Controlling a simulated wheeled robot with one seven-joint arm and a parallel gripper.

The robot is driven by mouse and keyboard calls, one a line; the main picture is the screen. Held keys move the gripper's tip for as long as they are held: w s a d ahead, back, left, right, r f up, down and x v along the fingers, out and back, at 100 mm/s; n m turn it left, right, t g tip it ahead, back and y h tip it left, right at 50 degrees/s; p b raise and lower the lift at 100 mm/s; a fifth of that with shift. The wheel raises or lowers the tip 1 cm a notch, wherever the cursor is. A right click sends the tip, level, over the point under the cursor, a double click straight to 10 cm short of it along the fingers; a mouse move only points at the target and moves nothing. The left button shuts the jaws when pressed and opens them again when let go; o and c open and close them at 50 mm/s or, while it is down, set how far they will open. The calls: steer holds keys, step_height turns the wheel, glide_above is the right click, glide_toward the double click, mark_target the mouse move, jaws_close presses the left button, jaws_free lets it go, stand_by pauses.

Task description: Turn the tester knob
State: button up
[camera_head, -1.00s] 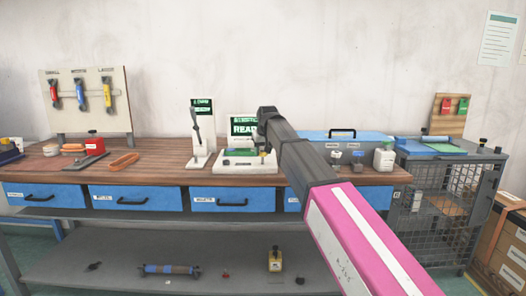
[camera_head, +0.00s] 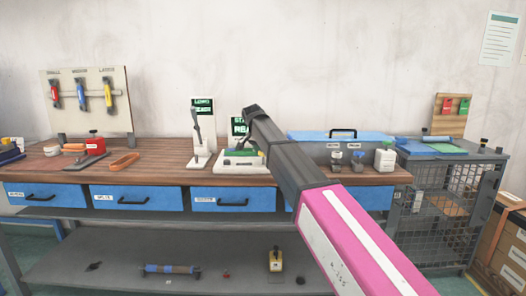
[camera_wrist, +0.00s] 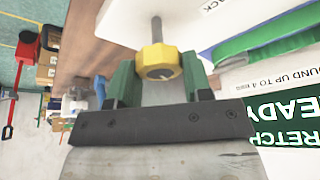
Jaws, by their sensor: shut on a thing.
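The tester knob (camera_wrist: 160,66) is a yellow, faceted knob on a metal shaft in the wrist view. My gripper (camera_wrist: 160,78) has its two green fingers on either side of the knob and is shut on it. The tester (camera_head: 240,167) stands on the workbench in the head view, a pale base with a green strip and a dark screen behind. In the head view my arm covers the knob and part of the screen.
A lever stand (camera_head: 203,150) with its own screen is just left of the tester. An orange tool (camera_head: 124,162) lies farther left on the wooden bench (camera_head: 165,172).

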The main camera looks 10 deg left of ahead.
steer(key=m, duration=0.3)
steer(key=m+g+h, duration=0.1)
steer(key=m, duration=0.1)
steer(key=shift+a+m+g+h, duration=0.1)
steer(key=shift+m+g+h, duration=0.2)
steer(key=shift+m, duration=0.1)
stand_by(0.4)
steer(key=o, duration=0.9)
steer(key=v, duration=1)
steer(key=shift+a+r, duration=0.15)
steer(key=shift+r, duration=0.2)
